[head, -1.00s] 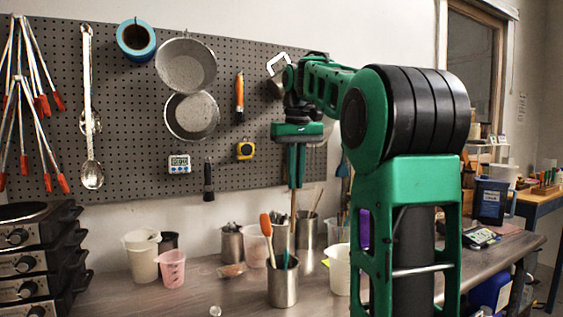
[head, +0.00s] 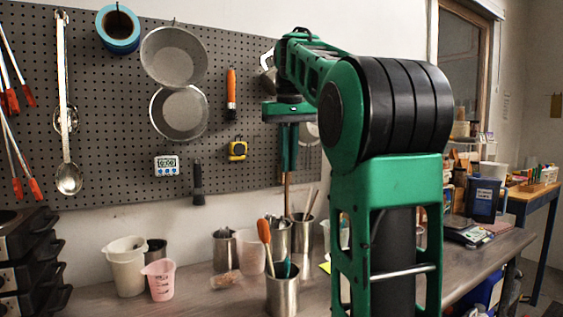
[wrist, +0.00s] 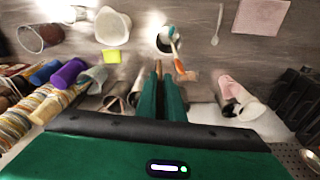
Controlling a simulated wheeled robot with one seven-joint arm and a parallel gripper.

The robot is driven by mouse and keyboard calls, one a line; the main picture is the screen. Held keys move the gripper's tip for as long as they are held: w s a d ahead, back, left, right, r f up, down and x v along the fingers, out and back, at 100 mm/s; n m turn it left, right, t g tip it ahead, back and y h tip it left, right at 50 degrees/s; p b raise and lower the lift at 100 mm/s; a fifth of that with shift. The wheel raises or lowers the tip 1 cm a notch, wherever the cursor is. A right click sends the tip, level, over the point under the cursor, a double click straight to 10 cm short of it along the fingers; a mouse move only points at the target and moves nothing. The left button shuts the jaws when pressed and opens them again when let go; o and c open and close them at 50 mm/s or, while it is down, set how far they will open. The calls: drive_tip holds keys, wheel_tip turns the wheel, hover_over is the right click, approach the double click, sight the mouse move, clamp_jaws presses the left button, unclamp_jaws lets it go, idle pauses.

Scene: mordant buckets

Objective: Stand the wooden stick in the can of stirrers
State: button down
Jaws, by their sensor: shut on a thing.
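My gripper (head: 289,148) is shut on the wooden stick (head: 287,192) and holds it upright, pointing down. The stick's tip also shows past the fingers in the wrist view (wrist: 158,67). A metal can (head: 282,294) with an orange-handled spatula and a teal tool stands at the front of the bench. It also shows in the wrist view (wrist: 161,46), just beyond the stick's tip. In the head view the stick's lower end comes down among the cans behind it; whether it touches any is not clear.
Metal cans (head: 224,254) holding tools stand behind, near the pegboard (head: 215,60). White (head: 126,272) and pink (head: 160,284) beakers stand to the left. A dark appliance stack (head: 25,265) is at far left.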

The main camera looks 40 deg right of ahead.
sight(288, 191)
drive_tip(key=shift+w+a+r, duration=0.15)
drive_tip(key=shift+w+a, duration=0.05)
drive_tip(key=shift+a, duration=0.05)
drive_tip(key=shift+s+f, duration=0.15)
drive_tip(key=shift+f, duration=2.1)
drive_tip(key=shift+s+a+f, duration=0.1)
drive_tip(key=shift+s+f, duration=0.15)
drive_tip(key=shift+f, duration=0.75)
drive_tip(key=shift+s+f, duration=0.2)
drive_tip(key=shift+f, duration=0.8)
drive_tip(key=shift+s+a+f, duration=0.1)
drive_tip(key=shift+s+f, duration=0.05)
drive_tip(key=shift+f, duration=2.5)
wheel_tip(288, 191, down, 9)
drive_tip(key=w, duration=0.1)
drive_tip(key=shift+d, duration=0.45)
